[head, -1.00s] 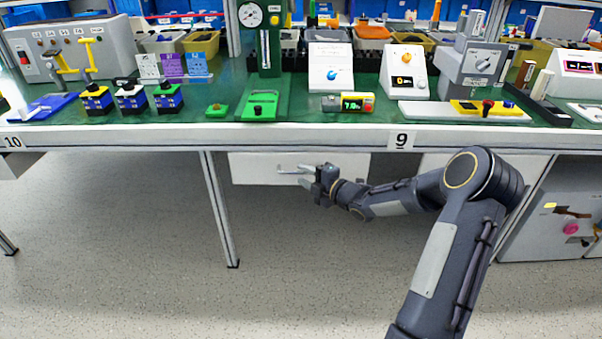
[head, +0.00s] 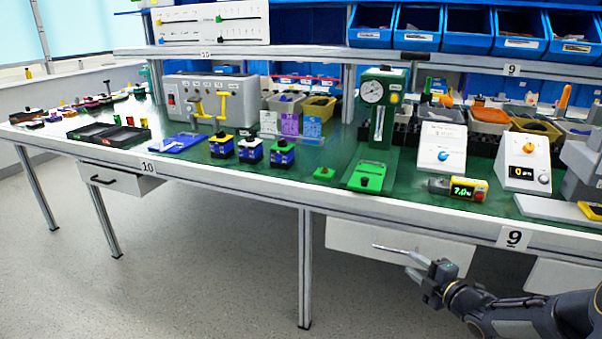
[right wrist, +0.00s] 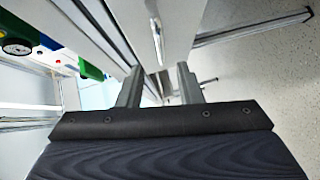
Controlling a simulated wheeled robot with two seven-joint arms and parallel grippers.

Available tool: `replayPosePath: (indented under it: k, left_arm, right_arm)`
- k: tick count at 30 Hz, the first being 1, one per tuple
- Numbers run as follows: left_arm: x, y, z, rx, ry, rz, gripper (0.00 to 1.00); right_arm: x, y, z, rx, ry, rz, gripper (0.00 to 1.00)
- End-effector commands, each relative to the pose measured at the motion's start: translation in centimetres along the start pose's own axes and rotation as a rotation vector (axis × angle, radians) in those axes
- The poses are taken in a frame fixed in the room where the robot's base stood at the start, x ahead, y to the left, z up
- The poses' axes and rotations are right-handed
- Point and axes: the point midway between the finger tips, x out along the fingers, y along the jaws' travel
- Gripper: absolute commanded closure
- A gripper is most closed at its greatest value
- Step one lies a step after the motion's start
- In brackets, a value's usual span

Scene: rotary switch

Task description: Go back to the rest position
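My right gripper (head: 412,256) is at the lower right of the head view, below the table edge and in front of a white drawer (head: 350,238). In the right wrist view its two fingers (right wrist: 158,78) stand apart with nothing between their tips. My left gripper is not in view. On the table stand a white box with a blue rotary knob (head: 442,155) and a white box with an orange knob (head: 528,147).
The table's front edge (head: 400,222) runs above my right gripper. A table leg (head: 305,268) stands to its left. A green press with a gauge (head: 372,92) and several small switch boxes (head: 250,150) stand on the green top. The floor (head: 200,270) at left is clear.

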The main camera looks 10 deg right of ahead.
Motion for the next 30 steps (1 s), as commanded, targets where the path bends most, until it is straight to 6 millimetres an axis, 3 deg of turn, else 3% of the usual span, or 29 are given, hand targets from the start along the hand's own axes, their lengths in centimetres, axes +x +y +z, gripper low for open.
replayPosePath:
  k: [4,7,12,18,24,30]
  left_arm:
    - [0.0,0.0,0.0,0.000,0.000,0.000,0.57]
    - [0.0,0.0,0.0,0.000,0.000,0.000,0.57]
    - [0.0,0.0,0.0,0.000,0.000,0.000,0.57]
    - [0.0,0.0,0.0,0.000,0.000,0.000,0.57]
    - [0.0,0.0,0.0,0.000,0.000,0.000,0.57]
    - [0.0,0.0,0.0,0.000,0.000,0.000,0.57]
  right_arm:
    - [-0.2,2.1,-1.2,0.084,-0.083,-0.075,0.67]
    - [-1.7,4.2,-2.9,0.240,-0.220,-0.158,0.67]
    - [-8.1,5.8,-7.5,0.660,-0.492,-0.255,0.67]
    - [-16.6,3.5,-15.0,1.199,-0.686,-0.350,0.67]
    - [-22.1,0.5,-21.5,1.561,-0.749,-0.484,0.67]
    - [-26.3,-1.8,-27.1,1.810,-0.767,-0.653,0.67]
